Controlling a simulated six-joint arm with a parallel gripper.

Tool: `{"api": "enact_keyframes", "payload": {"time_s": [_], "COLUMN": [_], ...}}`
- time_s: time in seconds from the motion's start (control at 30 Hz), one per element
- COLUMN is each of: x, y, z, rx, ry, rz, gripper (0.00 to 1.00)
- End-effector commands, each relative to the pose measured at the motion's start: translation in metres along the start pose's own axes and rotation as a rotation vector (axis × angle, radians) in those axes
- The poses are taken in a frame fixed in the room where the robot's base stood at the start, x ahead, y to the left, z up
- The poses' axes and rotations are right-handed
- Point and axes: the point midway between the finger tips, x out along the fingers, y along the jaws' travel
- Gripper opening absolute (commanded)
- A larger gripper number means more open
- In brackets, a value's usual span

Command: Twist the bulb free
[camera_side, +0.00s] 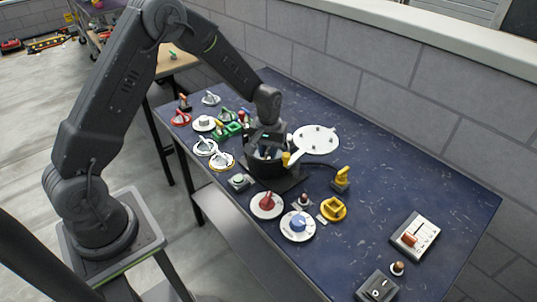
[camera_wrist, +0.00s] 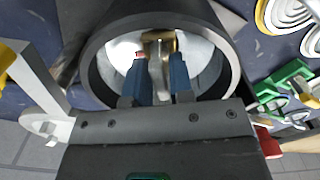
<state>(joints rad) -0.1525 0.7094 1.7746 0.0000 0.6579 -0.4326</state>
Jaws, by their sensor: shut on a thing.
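A black round housing (camera_wrist: 232,65) with a shiny pale inside fills the top of the wrist view. In the side view the black housing (camera_side: 262,169) stands on the table under my wrist. My gripper (camera_wrist: 159,72) reaches down into its opening with two blue fingers. The fingers are shut on the bulb, whose brass-coloured part (camera_wrist: 158,42) shows between and beyond the fingertips. The rest of the bulb is hidden or hard to make out. In the side view my gripper (camera_side: 266,151) is at the housing's mouth, and the bulb is hidden.
A white round lid (camera_side: 317,139) stands open beside the housing. Several knobs and switches crowd the dark blue table, including a red knob (camera_side: 267,203), a blue knob (camera_side: 298,224) and a yellow lever (camera_side: 341,178). The table's right middle is mostly clear.

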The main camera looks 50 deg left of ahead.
Motion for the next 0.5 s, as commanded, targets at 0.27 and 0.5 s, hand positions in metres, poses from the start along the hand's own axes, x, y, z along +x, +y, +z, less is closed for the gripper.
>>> {"api": "enact_keyframes", "payload": {"time_s": [0.27,0.5], "x": [-0.0002,-0.0002], "y": [0.0001,0.0001], "z": [-0.0002,-0.0002], "rx": [-0.201,-0.369], "ry": [0.001,0.001], "rz": [0.0,0.0], "gripper": [0.0,0.0]}}
